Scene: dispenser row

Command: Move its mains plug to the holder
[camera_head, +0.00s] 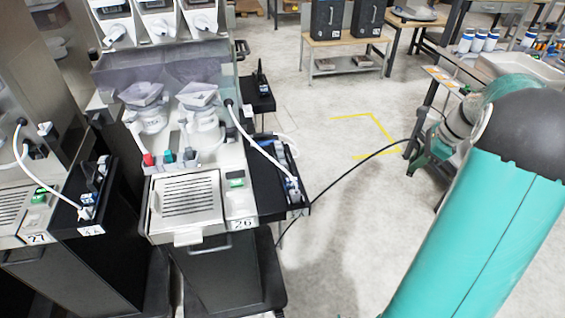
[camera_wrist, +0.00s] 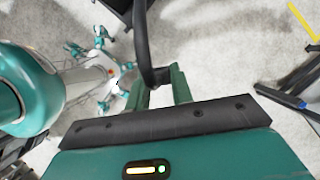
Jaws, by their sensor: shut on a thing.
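My gripper (camera_head: 425,150) is at the right in the head view, out over the floor and well to the right of dispenser 26 (camera_head: 190,205). In the wrist view my gripper (camera_wrist: 158,88) is shut on the mains plug at the end of a black cable (camera_wrist: 143,40). The plug itself is mostly hidden between the fingers. In the head view the black cable (camera_head: 345,178) sags from my gripper down to the lower right side of dispenser 26. A black side tray (camera_head: 265,200) is fixed to that dispenser's right side. I cannot tell which part is the holder.
Dispenser 27 (camera_head: 15,235) stands at the left with its own black tray (camera_head: 75,215). A white hose (camera_head: 262,150) runs into the side tray of dispenser 26. A bench (camera_head: 345,50) with black units stands behind. The middle floor (camera_head: 340,220) is clear apart from the cable.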

